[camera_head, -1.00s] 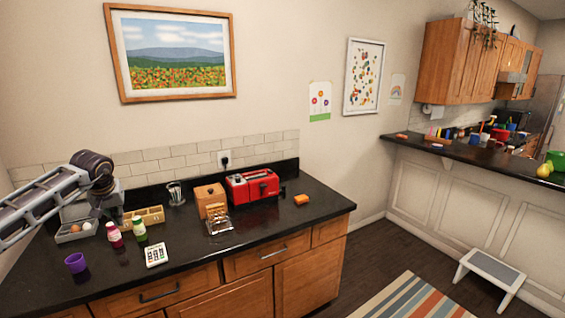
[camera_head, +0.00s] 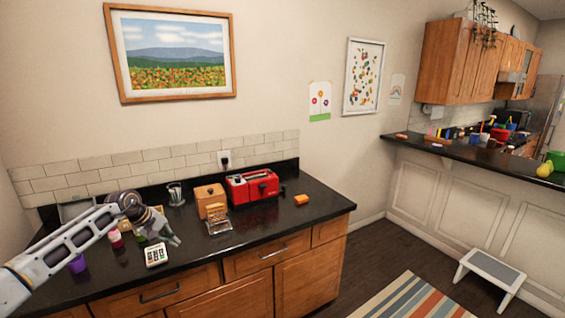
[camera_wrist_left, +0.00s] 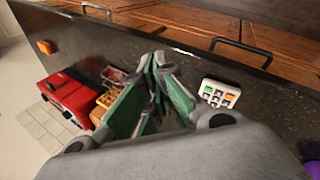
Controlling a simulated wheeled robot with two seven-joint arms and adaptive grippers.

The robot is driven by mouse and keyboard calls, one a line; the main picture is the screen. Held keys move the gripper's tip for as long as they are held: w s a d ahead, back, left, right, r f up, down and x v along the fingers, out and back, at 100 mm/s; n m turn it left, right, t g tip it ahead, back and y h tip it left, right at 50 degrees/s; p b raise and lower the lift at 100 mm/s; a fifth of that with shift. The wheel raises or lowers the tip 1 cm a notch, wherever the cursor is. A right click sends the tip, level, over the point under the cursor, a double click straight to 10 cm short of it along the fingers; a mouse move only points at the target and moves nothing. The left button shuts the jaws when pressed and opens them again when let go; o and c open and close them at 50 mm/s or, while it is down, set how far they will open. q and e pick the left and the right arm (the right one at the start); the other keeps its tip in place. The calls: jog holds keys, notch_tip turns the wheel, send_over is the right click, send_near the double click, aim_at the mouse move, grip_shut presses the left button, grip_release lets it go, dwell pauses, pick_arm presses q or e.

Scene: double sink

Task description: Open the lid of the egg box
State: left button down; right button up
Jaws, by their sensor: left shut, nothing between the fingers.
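The egg box is mostly hidden behind my left arm in the head view. Only a grey upright panel (camera_head: 76,208), which looks like its raised lid, shows above the arm at the far left of the counter. The eggs are hidden now. My left gripper (camera_head: 174,241) is shut and empty, to the right of the egg box and just above a white keypad-like item (camera_head: 156,256). In the left wrist view its green-padded fingers (camera_wrist_left: 158,62) are together with nothing between them. The egg box does not show there. My right gripper is in neither view.
A purple cup (camera_head: 78,264) and a pink bottle (camera_head: 116,239) stand close to my left arm. A glass (camera_head: 175,193), a wooden box (camera_head: 210,199), a red toaster (camera_head: 252,187) and a wire rack (camera_head: 218,225) stand farther right.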

pick_arm(q)
jog(key=d+f+n+t+h, duration=0.3)
jog(key=d+f+n+h, duration=0.3)
jog(key=d+f+n, duration=0.85)
jog(key=s+a+f+n+t+y, duration=0.2)
jog(key=s+f+n, duration=0.3)
jog(key=f+n, duration=0.6)
jog(key=s+a+f+n+t+y, duration=0.2)
jog(key=s+f+n, duration=0.3)
jog(key=f+n, duration=0.6)
jog(key=s+a+f+n+g+y, duration=0.2)
jog(key=s+f+n+g+y, duration=0.25)
jog(key=s+f+n, duration=1.4)
jog(key=s+d+f+n+g, duration=0.1)
jog(key=s+f, duration=0.3)
jog(key=s, duration=0.8)
jog(key=s+d+f+n+g+y, duration=0.1)
jog(key=s+f, duration=0.4)
jog(key=s, duration=0.8)
jog(key=s+d+f+n+g, duration=0.1)
jog(key=s+f+g, duration=0.3)
jog(key=s, duration=0.8)
jog(key=shift+s+d+f+n, duration=0.2)
jog(key=shift+d+n, duration=0.2)
jog(key=shift+d, duration=0.25)
